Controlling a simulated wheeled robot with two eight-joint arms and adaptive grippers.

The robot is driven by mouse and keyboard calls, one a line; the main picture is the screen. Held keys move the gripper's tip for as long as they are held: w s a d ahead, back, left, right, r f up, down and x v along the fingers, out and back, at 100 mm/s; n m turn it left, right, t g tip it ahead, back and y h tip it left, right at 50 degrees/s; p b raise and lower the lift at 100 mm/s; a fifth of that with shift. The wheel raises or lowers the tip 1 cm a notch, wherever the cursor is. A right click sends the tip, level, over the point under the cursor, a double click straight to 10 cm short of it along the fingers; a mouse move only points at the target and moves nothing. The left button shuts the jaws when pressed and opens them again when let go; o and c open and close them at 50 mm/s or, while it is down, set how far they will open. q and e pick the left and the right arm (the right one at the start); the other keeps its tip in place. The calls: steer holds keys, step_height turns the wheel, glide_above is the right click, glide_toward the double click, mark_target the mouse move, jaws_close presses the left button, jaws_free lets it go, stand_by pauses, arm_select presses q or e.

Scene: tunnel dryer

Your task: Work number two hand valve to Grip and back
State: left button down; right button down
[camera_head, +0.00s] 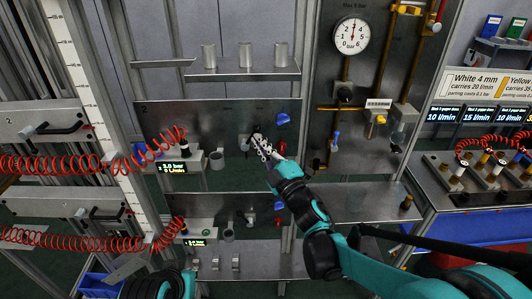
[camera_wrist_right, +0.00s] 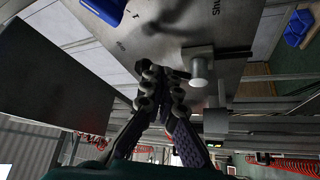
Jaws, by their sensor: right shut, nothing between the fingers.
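Panel number two (camera_head: 215,122) is a grey plate marked 2 on the back frame. My right gripper (camera_head: 257,138) reaches up to the middle of this panel, its fingers closed together with nothing between them. The hand valve at that spot is mostly hidden behind the fingers in the head view; a small dark part (camera_head: 244,144) shows just left of them. In the right wrist view my gripper (camera_wrist_right: 164,78) is closed near a dark lever-like shape (camera_wrist_right: 172,22) on the plate; I cannot tell if they touch. The lever's setting cannot be read. My left gripper is not in view.
A blue knob (camera_head: 283,118) and a red knob (camera_head: 281,148) are right of my fingers. A metal cylinder (camera_wrist_right: 199,72) stands out beside them. A display (camera_head: 173,168) and red coiled hose (camera_head: 85,163) are left. A shelf with canisters (camera_head: 245,72) is above; a gauge (camera_head: 352,36) is right.

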steer(key=shift+r, duration=0.15)
stand_by(0.3)
steer(key=shift+a+r+n+g+p, duration=0.15)
steer(key=shift+n+g+p, duration=0.15)
steer(key=shift+n+p, duration=0.2)
